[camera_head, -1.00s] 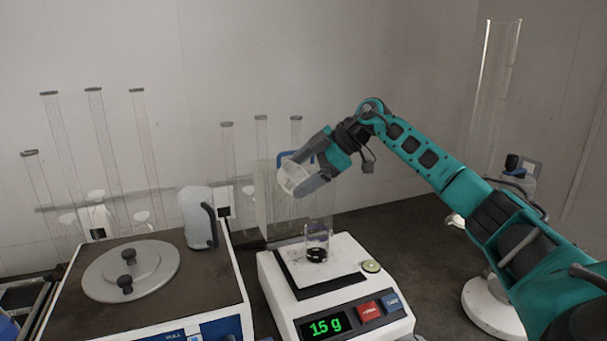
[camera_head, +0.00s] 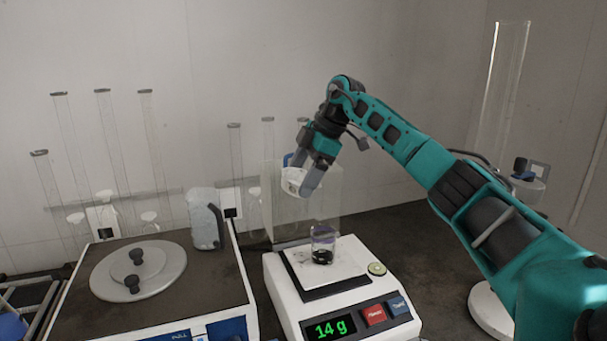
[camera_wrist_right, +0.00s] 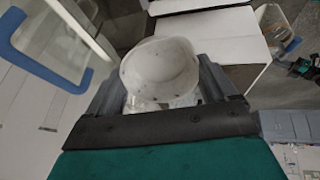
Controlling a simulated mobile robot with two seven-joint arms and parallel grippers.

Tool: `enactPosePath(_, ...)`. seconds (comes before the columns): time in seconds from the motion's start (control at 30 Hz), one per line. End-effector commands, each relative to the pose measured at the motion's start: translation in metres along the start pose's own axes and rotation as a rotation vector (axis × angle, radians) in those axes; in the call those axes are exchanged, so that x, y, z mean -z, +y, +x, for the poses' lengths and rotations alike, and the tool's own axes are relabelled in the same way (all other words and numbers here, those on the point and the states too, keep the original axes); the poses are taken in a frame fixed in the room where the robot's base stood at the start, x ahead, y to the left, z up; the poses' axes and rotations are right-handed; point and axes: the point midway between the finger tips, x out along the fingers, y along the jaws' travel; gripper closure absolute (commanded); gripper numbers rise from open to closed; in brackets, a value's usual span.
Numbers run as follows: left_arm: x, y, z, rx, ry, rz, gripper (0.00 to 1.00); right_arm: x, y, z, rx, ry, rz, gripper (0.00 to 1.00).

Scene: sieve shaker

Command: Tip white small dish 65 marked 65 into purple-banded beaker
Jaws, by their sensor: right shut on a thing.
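My right gripper (camera_head: 303,188) is shut on the small white dish (camera_head: 293,181) and holds it in the air, above and behind the balance. In the right wrist view the dish (camera_wrist_right: 160,68) sits between the fingers with its hollow facing the camera; a few dark specks show in it. I cannot read a mark on it. The purple-banded beaker (camera_head: 323,243) stands upright on the balance pan, with dark material at its bottom. The dish is apart from the beaker, higher and slightly left of it. My left gripper is not in view.
The balance (camera_head: 285,303) reads 14 g. A clear panel (camera_head: 330,200) stands behind the beaker. Tall glass tubes (camera_head: 110,150) line the wall.

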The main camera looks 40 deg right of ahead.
Motion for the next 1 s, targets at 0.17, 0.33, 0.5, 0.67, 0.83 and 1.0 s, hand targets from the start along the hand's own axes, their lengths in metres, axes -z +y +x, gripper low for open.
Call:
enactPosePath(0.17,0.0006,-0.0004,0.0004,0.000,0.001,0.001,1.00,0.0045,0.0018,0.0006,0.048,-0.076,0.002,0.45)
enactPosePath(0.33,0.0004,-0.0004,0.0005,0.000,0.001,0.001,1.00,0.0064,0.0030,0.0019,0.131,-0.213,0.014,0.45)
enactPosePath(0.5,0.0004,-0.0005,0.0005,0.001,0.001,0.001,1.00,0.0059,0.0032,0.0030,0.173,-0.281,0.019,0.45)
enactPosePath(0.67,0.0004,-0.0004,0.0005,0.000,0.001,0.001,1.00,0.0048,0.0032,0.0025,0.178,-0.292,0.021,0.45)
enactPosePath(0.83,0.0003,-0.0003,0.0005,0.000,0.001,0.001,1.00,0.0049,0.0031,0.0028,0.178,-0.290,0.020,0.45)
enactPosePath(1.0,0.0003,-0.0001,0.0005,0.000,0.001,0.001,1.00,0.0047,0.0026,0.0041,0.178,-0.290,0.019,0.45)
